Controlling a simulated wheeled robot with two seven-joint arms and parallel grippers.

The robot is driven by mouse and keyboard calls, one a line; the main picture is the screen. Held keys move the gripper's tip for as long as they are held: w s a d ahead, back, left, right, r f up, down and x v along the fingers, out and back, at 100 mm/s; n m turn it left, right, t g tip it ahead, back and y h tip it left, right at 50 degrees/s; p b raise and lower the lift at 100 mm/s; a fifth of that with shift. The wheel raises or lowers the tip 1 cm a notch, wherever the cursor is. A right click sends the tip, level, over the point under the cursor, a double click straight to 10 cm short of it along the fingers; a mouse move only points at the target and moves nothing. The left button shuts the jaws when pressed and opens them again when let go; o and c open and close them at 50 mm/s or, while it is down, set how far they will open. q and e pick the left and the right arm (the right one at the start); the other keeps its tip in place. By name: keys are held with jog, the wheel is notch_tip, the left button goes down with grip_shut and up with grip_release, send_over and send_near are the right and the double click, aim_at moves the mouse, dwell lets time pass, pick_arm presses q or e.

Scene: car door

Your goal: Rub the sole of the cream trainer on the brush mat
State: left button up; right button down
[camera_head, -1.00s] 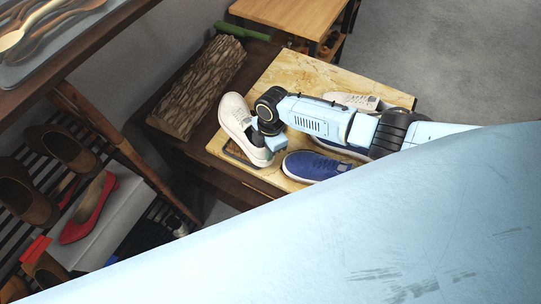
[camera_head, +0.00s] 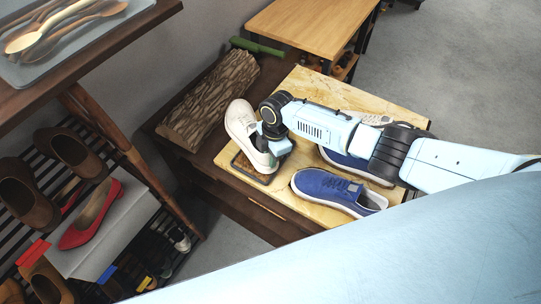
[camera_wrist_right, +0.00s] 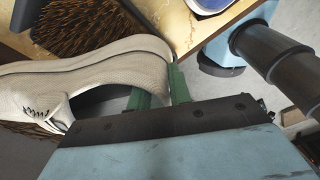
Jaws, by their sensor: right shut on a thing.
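The cream trainer (camera_head: 240,126) is over the front left part of the wooden board in the head view, toe toward the back. My right gripper (camera_head: 272,142) is shut on its heel end. In the right wrist view the trainer (camera_wrist_right: 95,72) spans the left side, and the green fingertips (camera_wrist_right: 162,88) are at its heel. The brush mat (camera_wrist_right: 80,24) shows there as brown bristles in a dark frame. In the head view mainly the dark frame edge of the mat (camera_head: 246,173) shows below the trainer. Whether sole and bristles touch is unclear. My left gripper is not in view.
Blue shoes (camera_head: 330,190) and a partly hidden white shoe stand on the wooden board (camera_head: 300,88), right of the trainer. A bark-textured log (camera_head: 212,98) lies behind left. A shoe rack (camera_head: 100,165) and a tray of wooden spoons (camera_head: 75,35) are at left.

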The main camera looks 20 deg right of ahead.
notch_tip(320, 180, up, 8)
jog(key=p, duration=0.6)
jog(key=shift+f, duration=0.2)
jog(key=shift+w, duration=0.1)
